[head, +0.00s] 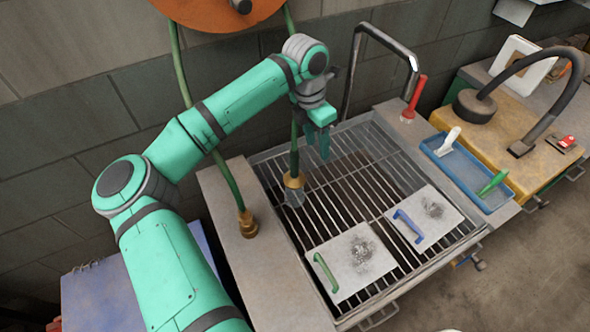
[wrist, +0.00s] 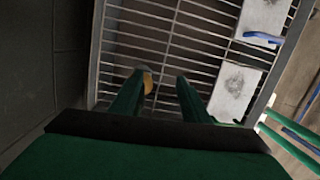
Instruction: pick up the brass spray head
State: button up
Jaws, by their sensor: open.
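The brass spray head (head: 294,182) is at the lower end of a green hose, over the left part of the metal grate; I cannot tell whether it touches the bars. My gripper (head: 318,147) is open and empty, pointing down above the grate, and appears up and to the right of the spray head in the head view. In the wrist view, my gripper's two green fingers (wrist: 160,90) are apart. A bit of the brass spray head (wrist: 148,82) shows beside the left finger, which hides most of it.
The slatted grate (head: 345,190) carries two white plates, one with a green handle (head: 325,272), one with a blue handle (head: 408,226). A brass hose fitting (head: 247,224) stands on the left ledge. A bent metal tube (head: 385,45) and red lever (head: 415,97) rise behind. A blue tray (head: 465,175) lies right.

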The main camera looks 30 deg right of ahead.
jog(key=y, duration=0.2)
send_near(294, 168)
jog(key=shift+w+d+f+n+t, duration=0.3)
jog(key=shift+d+f+n+t, duration=0.05)
jog(key=shift+f+n+t, duration=0.1)
jog(key=f, duration=1)
jog(key=shift+s+a+f, duration=0.1)
jog(key=shift+a+f, duration=0.15)
jog(key=shift+f, duration=0.05)
grip_shut()
